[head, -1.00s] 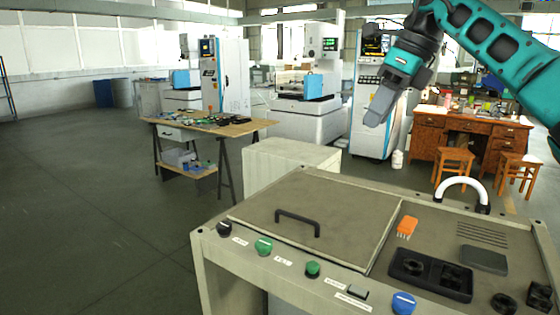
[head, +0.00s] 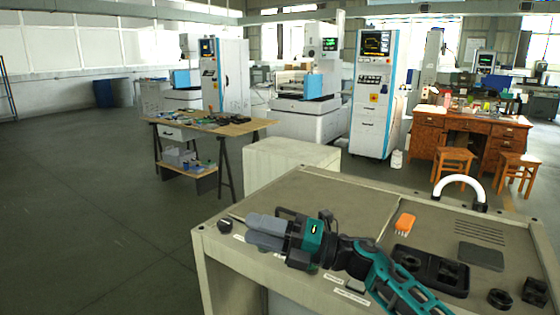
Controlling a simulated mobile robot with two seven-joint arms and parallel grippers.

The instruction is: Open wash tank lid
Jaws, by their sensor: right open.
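The wash tank lid (head: 335,197) is a flat grey-beige panel lying closed in the top of the beige tank cabinet (head: 212,270). Its black bar handle (head: 284,211) is mostly hidden behind my right gripper; only a short piece shows. My right gripper (head: 256,231), grey-fingered with a teal band, is low over the lid's front left part, pointing left. It is open. I cannot tell whether it touches the handle. My left gripper is not in view.
To the right of the lid on the cabinet top are an orange brush (head: 404,222), a black tray (head: 431,271), a dark pad (head: 480,257) and a white curved spout (head: 458,183). A pale box (head: 290,165) stands behind. Open floor lies left.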

